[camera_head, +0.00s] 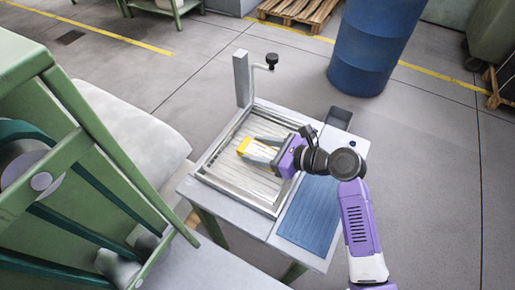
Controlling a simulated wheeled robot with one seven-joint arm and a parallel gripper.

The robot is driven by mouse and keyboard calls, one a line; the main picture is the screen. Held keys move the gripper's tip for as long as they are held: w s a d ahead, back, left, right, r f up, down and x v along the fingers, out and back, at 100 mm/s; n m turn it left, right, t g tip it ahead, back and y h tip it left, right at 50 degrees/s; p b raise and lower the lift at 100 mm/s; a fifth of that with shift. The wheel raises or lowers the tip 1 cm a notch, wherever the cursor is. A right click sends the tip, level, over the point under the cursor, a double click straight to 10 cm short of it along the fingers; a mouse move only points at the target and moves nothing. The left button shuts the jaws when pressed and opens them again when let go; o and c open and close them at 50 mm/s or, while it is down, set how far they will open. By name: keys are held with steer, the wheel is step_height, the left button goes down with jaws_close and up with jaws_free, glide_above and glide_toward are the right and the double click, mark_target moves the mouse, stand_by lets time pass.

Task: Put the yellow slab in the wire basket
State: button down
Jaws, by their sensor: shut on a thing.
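The yellow slab (243,146) is small and sits between the fingertips of my gripper (249,149). My gripper reaches in from the right, and its two grey fingers are shut on the slab. The slab is over the shallow, metal-rimmed, lined tray (238,196) on the small table. I cannot tell whether the slab touches the tray floor or is held above it. This tray may be the wire basket; no other basket shows clearly. My gripper and wrist hide part of the tray's right side.
A grey post (241,78) with a black-knobbed crank (272,61) rises at the tray's back corner. A blue ribbed mat (309,214) and a small dark bin (339,117) lie to the right. A green machine (70,150) stands left, a blue barrel (368,45) behind.

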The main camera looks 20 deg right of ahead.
steer(key=c, duration=0.6)
jaws_free()
steer(key=shift+f, duration=0.1)
steer(key=shift+s+d+r, duration=0.1)
steer(key=shift+d+r, duration=0.05)
steer(key=shift+r, duration=0.05)
steer(key=v, duration=1.1)
steer(key=shift+s+d, duration=0.2)
steer(key=shift+s, duration=0.1)
